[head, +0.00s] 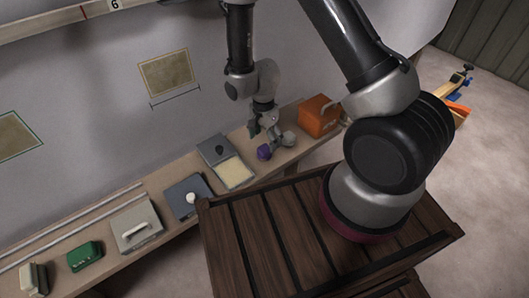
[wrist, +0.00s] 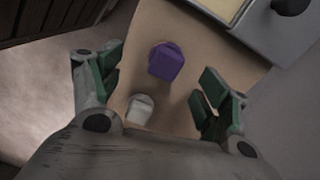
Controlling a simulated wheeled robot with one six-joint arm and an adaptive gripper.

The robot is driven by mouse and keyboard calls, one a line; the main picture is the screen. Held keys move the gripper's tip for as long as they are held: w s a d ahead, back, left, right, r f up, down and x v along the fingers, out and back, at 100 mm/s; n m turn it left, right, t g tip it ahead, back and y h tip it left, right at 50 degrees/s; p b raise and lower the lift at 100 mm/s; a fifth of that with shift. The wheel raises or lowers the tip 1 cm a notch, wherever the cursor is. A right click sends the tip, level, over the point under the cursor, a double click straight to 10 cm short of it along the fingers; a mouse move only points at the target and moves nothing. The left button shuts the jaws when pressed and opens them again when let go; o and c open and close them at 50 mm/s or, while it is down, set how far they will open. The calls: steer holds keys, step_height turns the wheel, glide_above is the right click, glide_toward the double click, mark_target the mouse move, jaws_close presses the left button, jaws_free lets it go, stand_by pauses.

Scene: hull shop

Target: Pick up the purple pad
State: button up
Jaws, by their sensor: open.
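The purple pad (head: 264,152) lies on the wooden bench (head: 163,189) along the wall, beside an open box. In the wrist view the purple pad (wrist: 166,62) is ahead of my gripper, roughly between the lines of its two fingers. My gripper (head: 268,131) is above the bench close to the pad. In the wrist view my gripper (wrist: 160,97) is open, with green fingertips apart and nothing held between them. A small white-grey object (wrist: 140,108) is also between the fingers, nearer the palm.
An orange box (head: 319,116) stands right of the pad. The open box with a pale inside (head: 232,171) is to its left. Farther left are a grey case with a white knob (head: 188,196), a handled grey box (head: 134,226) and a green box (head: 84,257).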

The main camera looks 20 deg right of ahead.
mark_target(265, 148)
steer(key=shift+w+a+m, duration=0.2)
steer(key=shift+w+m, duration=0.3)
steer(key=shift+m, duration=0.4)
steer(key=f, duration=0.7)
steer(key=shift+w+d+f, duration=0.1)
steer(key=shift+d+f, duration=0.25)
steer(key=shift+f, duration=0.05)
steer(key=c, duration=1.2)
steer(key=shift+r, duration=0.1)
steer(key=shift+c, duration=0.2)
